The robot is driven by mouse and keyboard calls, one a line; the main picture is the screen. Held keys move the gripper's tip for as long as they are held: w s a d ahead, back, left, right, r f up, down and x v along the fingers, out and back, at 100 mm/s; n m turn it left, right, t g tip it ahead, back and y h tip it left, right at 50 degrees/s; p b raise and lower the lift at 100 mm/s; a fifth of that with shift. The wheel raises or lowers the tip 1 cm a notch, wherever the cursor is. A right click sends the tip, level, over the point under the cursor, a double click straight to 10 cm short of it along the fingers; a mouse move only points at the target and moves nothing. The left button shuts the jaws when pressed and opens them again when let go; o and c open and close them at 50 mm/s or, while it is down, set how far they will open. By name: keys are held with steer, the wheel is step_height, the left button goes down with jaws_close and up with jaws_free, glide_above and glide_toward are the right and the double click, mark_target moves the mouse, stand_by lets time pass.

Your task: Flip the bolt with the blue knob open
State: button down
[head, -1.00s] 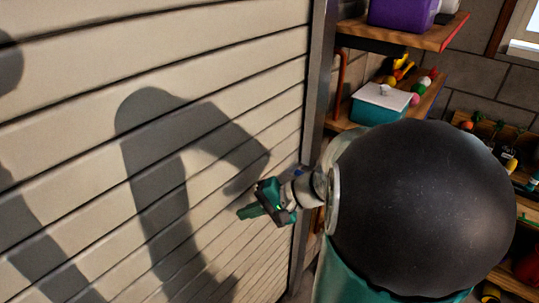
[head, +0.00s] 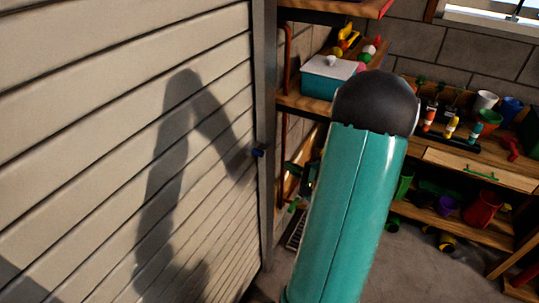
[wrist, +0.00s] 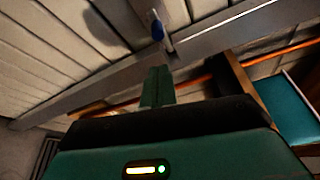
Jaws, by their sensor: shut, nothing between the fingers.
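The bolt's blue knob (head: 258,152) sits at the edge of the pale slatted panel, on the grey metal post. In the wrist view the blue knob (wrist: 157,30) is at the top middle, on a pale rod across the post. The bolt's full travel cannot be made out. My gripper (wrist: 157,85) points toward the knob, its green fingers together and empty, with a visible gap between them and the knob. In the head view my gripper (head: 292,168) is just right of the post, partly hidden by my teal arm.
The slatted panel (head: 90,120) fills the left, with my arm's shadow on it. The grey post (head: 265,90) stands beside it. Wooden shelves with a teal box (head: 328,80) are behind the arm. A cluttered workbench (head: 480,160) is at the right. Some floor (head: 400,265) is clear.

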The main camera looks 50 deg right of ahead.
steer(key=shift+w, duration=0.1)
steer(key=w, duration=0.6)
steer(key=w+f, duration=0.1)
steer(key=w, duration=0.2)
steer(key=shift+w+d, duration=0.15)
steer(key=shift+w, duration=0.25)
